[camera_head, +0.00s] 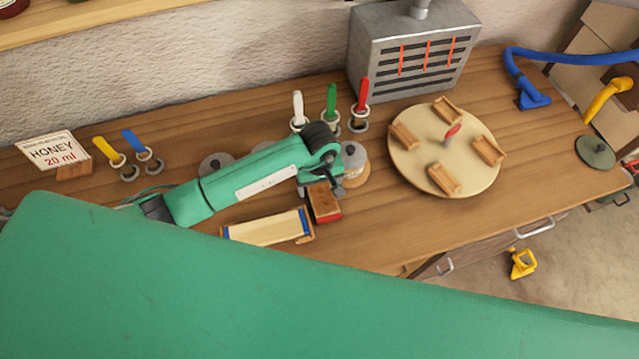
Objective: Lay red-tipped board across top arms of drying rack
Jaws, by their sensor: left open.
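My left gripper (330,187) is open at the end of the green arm that reaches in from the left. It points down over a brown wooden block with a red edge (325,205) near the bench's front. I cannot tell whether its fingers touch the block, or whether this is the red-tipped board. A pale board with blue ends (266,229) lies in a wooden holder to the left of the block. I cannot make out a drying rack with top arms. My right gripper does not show.
A round wooden plate (408,172) with several wooden pieces stands on the bench to the right. A grey metal box with glowing bars (412,50) stands behind it. Red, green and white-handled items (331,100) stand at the back. A honey sign (52,150) is far left.

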